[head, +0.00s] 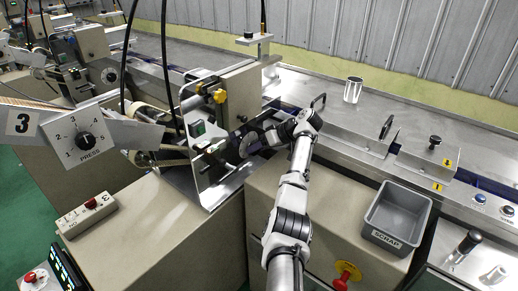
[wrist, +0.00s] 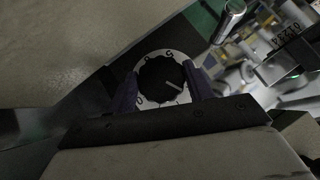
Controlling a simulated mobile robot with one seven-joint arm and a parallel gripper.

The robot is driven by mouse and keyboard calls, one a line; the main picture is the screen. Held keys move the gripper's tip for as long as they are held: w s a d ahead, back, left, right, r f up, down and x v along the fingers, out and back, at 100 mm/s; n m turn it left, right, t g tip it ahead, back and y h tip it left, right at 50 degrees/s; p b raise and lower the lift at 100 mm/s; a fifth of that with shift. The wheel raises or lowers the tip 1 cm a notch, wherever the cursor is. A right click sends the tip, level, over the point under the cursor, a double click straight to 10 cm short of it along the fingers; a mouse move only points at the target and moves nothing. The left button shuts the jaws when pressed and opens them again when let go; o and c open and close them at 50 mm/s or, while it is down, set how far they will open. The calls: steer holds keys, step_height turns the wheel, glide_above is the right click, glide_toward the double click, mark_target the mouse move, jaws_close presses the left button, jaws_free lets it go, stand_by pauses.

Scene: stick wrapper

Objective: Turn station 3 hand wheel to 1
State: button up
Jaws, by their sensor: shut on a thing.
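In the wrist view a black ribbed knob (wrist: 163,82) sits on a white numbered dial (wrist: 150,55). Its pale pointer mark faces the lower right; the number beside it is hidden or too small to read. My gripper (wrist: 162,76) has its two purplish fingers on either side of the knob, shut on it. In the head view my gripper (head: 266,139) is at a round grey disc (head: 248,144) on the machine's side and partly hides it. I take this for the hand wheel.
A grey SCRAP bin (head: 398,217) and a red knob (head: 347,272) are to the right.

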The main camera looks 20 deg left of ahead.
stand_by(0.3)
steer(key=o, duration=1)
steer(key=shift+c, duration=0.2)
steer(key=b+v, duration=0.4)
steer(key=v, duration=0.9)
steer(key=shift+d+r, duration=0.25)
steer(key=shift+d, duration=0.05)
